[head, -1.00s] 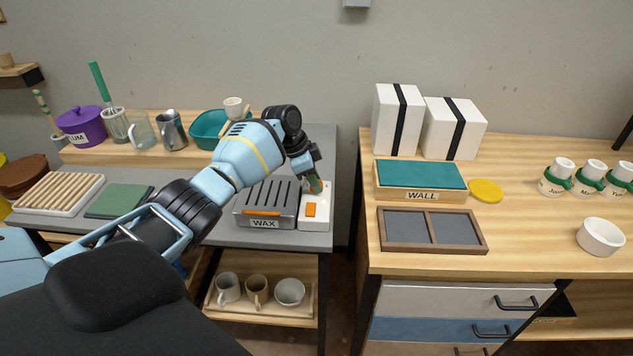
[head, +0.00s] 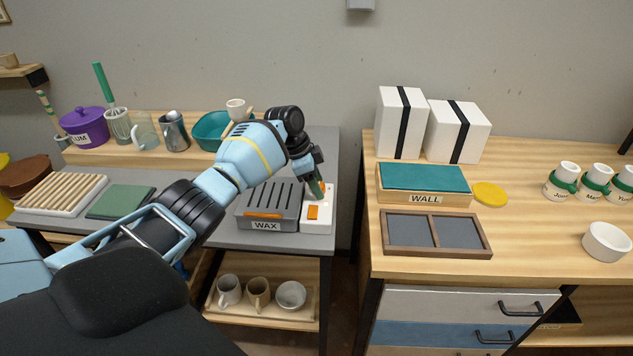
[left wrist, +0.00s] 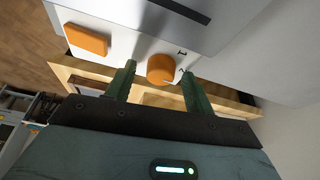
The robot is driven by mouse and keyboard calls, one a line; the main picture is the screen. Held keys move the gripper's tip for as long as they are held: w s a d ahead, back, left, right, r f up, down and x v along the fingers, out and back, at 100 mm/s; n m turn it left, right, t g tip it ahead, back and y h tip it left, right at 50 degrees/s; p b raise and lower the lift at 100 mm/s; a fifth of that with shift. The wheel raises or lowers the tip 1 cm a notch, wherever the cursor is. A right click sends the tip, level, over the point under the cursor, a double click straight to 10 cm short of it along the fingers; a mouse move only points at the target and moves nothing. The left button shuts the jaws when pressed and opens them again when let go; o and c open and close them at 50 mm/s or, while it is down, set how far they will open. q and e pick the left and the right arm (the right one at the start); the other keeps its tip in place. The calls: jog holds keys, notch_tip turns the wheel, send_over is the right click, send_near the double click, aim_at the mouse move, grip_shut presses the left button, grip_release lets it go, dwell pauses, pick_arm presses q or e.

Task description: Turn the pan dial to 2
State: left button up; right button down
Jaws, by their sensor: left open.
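The wax pan (head: 268,200), a grey slotted box labelled WAX, sits on the left bench's grey top. A white control panel (head: 328,212) adjoins its right side. The round orange dial (left wrist: 161,69) shows in the left wrist view, with a printed 1 and another mark, partly legible, beside it. I cannot tell where the dial points. My left gripper (head: 318,187) is at the panel; in the left wrist view its open green fingers (left wrist: 158,84) stand on either side of the dial, with no clear contact. My right gripper is not in view.
An orange rectangular switch (left wrist: 87,39) is on the same panel, near the dial. A green mat (head: 120,202) and a ribbed white tray (head: 58,194) lie to the left. A gap separates this bench from the right wooden counter (head: 375,250).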

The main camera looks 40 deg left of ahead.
pick_arm(q)
jog(key=v, duration=0.8)
jog(key=shift+p, duration=0.4)
jog(key=shift+f, duration=0.2)
